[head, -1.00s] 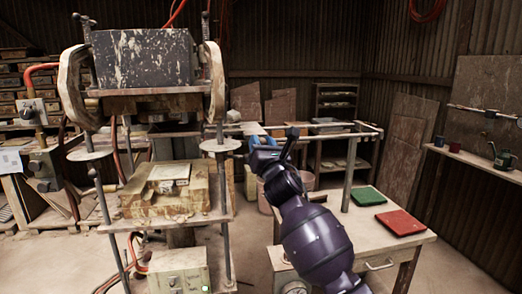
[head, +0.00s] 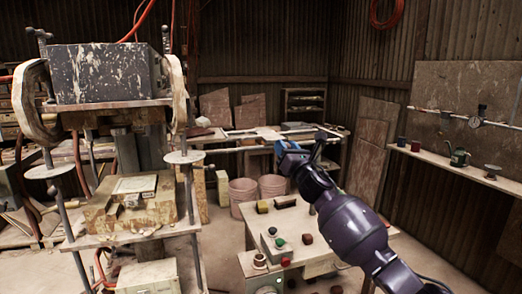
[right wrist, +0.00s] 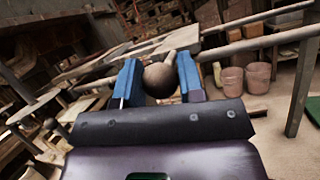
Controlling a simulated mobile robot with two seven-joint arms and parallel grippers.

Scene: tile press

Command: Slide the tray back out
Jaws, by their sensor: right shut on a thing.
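A pale square piece (head: 134,187), which may be the tray, lies on the thick stained block (head: 110,214) of the press's lower bed in the head view. My right gripper (head: 292,150) is to the right of the press, well apart from that piece. In the right wrist view its blue fingers (right wrist: 160,80) are shut on a round brown knob (right wrist: 161,81). What the knob belongs to is hard to make out. My left gripper is not in view.
The press's splattered upper block (head: 108,75) hangs above the bed between side posts. A bench (head: 290,225) with small coloured knobs stands below my right arm. Two pinkish buckets (head: 243,192) stand on the floor behind. A wall shelf (head: 460,165) is at right.

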